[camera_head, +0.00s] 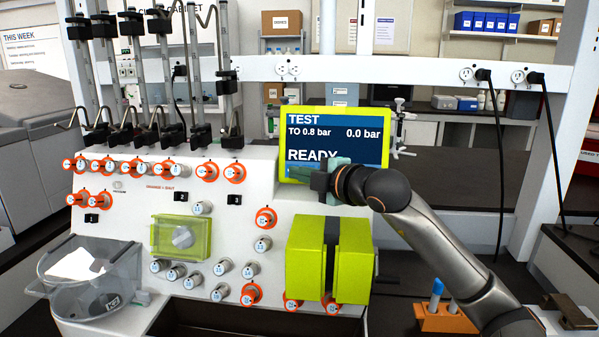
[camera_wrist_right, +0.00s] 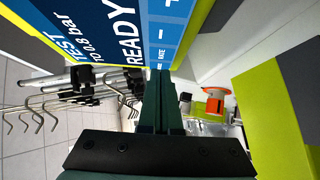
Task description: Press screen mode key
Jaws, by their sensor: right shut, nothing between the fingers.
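The cell processor's screen (camera_head: 335,140) has a lime-green frame and reads TEST, TO 0.8 bar, 0.0 bar and READY. In the right wrist view the screen (camera_wrist_right: 100,35) appears turned on its side, with a lighter blue strip of keys (camera_wrist_right: 163,30) along its lower edge, one labelled RATE. My right gripper (camera_head: 312,178) is shut and empty in front of the screen's lower left part, hiding much of the key strip in the head view. In the wrist view its fingertips (camera_wrist_right: 158,76) lie by the RATE label; whether they touch cannot be told. My left gripper is not in view.
A lime-green block (camera_head: 308,262) with a dark middle stands below the screen. Orange-ringed knobs (camera_head: 265,218) and black clamps on poles line the white panel. A clear container (camera_head: 90,285) is at the left. An orange holder (camera_head: 440,318) stands near my right arm.

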